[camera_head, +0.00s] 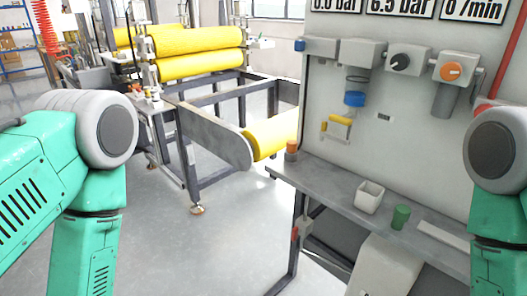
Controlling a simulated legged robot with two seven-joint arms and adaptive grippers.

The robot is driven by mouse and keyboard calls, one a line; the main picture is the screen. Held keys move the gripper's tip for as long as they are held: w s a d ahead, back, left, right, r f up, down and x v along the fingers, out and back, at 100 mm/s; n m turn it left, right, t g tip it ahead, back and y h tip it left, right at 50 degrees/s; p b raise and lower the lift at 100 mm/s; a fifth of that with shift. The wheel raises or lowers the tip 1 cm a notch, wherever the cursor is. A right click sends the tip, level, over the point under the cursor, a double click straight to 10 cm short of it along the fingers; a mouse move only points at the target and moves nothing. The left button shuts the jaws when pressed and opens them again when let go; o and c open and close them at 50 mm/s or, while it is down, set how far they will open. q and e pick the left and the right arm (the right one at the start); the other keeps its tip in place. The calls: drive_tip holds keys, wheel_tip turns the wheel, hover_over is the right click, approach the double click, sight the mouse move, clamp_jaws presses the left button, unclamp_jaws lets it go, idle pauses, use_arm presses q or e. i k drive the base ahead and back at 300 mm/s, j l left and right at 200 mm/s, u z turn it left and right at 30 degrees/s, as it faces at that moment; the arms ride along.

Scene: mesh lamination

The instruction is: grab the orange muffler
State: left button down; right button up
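A small cylinder with an orange top and a grey lower part (291,150), which looks like the orange muffler, stands upright at the left end of the grey shelf (335,185). It is in front of the light grey panel. My two green and grey arms show at the left and right edges of the head view. Both grippers are out of the picture, so their state and place do not show. Nothing of mine touches the orange-topped cylinder.
A white open box (369,196), a green cylinder (400,217) and a pale flat strip (443,235) lie further right along the shelf. The panel (420,120) carries an orange knob (453,71) and a black knob (399,62). Yellow rollers (200,64) stand behind left.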

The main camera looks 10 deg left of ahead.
sight(291, 146)
drive_tip(key=i+j, duration=0.2)
drive_tip(key=i+j+z, duration=0.15)
drive_tip(key=j, duration=0.2)
drive_tip(key=i+j+z, duration=0.35)
drive_tip(key=j, duration=0.4)
drive_tip(key=i+j+z, duration=0.15)
drive_tip(key=j, duration=0.25)
